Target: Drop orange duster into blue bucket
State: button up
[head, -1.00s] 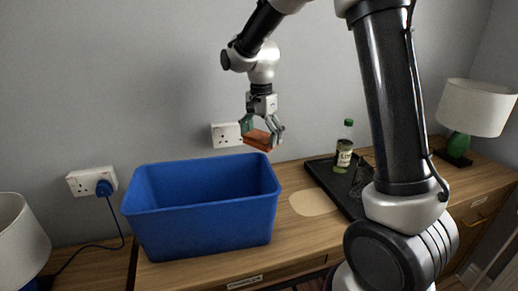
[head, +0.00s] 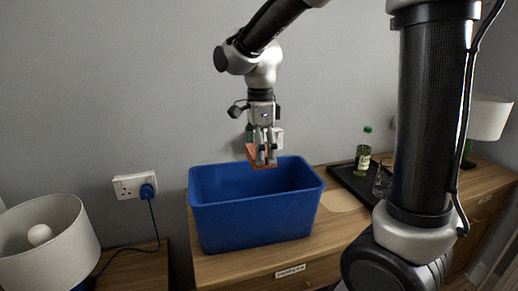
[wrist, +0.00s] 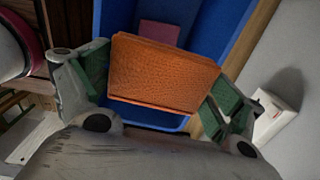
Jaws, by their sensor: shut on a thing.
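The orange duster (wrist: 162,72) is a block with an orange textured face. My gripper (head: 262,160) is shut on it, with green finger pads at its two sides in the wrist view. In the head view the orange duster (head: 254,154) hangs above the blue bucket (head: 255,222), near its back rim. The blue bucket is a rectangular open bin on the wooden cabinet. In the wrist view the bucket's inside (wrist: 203,38) shows behind the duster, with a dull purple-red patch (wrist: 158,33) in it. Most of the bucket's floor is hidden.
A black tray (head: 352,183) with a green-capped bottle (head: 364,155) stands right of the bucket. A white lamp (head: 48,240) is at the left and another lamp (head: 489,118) at the far right. A wall socket (head: 130,186) with a blue plug is on the wall.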

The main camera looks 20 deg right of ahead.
jog(key=shift+f, duration=2.85)
jog(key=o, duration=0.6)
jog(key=shift+o, duration=0.2)
notch_tip(320, 180, up, 12)
jog(key=shift+r, duration=0.1)
